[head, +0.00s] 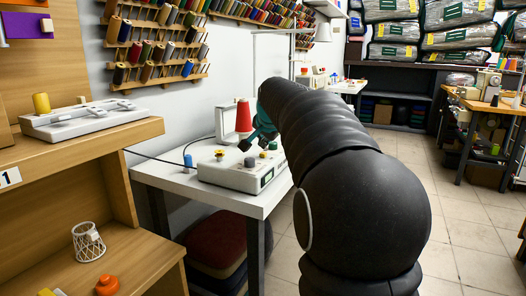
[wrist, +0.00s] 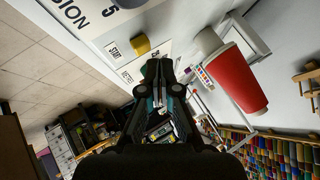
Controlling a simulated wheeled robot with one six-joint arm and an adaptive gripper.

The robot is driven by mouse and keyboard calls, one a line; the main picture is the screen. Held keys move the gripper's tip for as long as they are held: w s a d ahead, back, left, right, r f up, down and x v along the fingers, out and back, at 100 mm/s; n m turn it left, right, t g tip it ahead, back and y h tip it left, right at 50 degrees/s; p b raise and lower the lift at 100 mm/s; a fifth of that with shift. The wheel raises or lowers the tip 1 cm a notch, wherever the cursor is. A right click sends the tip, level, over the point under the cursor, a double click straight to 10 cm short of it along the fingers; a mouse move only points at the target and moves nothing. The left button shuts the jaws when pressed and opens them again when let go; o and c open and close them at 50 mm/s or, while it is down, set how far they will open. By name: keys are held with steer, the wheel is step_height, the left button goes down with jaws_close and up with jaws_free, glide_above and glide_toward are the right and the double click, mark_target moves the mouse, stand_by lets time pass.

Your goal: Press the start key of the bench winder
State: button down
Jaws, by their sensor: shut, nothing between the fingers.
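The bench winder (head: 243,172) is a pale box with a sloped top on a white table, with a red thread cone (head: 243,116) behind it. Small keys and a red knob on a yellow base (head: 219,154) sit on its top. In the wrist view a yellow key (wrist: 140,45) stands beside a printed label (wrist: 113,50) that seems to begin "STA"; a second label lies near it, partly covered by my gripper. My gripper (wrist: 158,68) is shut and empty. In the head view my gripper is over the winder's top, partly hidden by my arm; contact with a key cannot be told.
A blue spool (head: 188,163) stands left of the winder on the white table (head: 180,182). A wooden shelf (head: 100,147) is at the left. Thread racks (head: 160,45) cover the wall behind. Bagged comforters (head: 455,40) are stacked at the back right. Tiled floor is open at right.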

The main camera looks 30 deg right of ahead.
mark_target(264, 154)
steer(key=shift+r, duration=0.1)
steer(key=shift+r+p, duration=1.7)
steer(key=shift+r, duration=0.7)
steer(key=shift+a, duration=0.1)
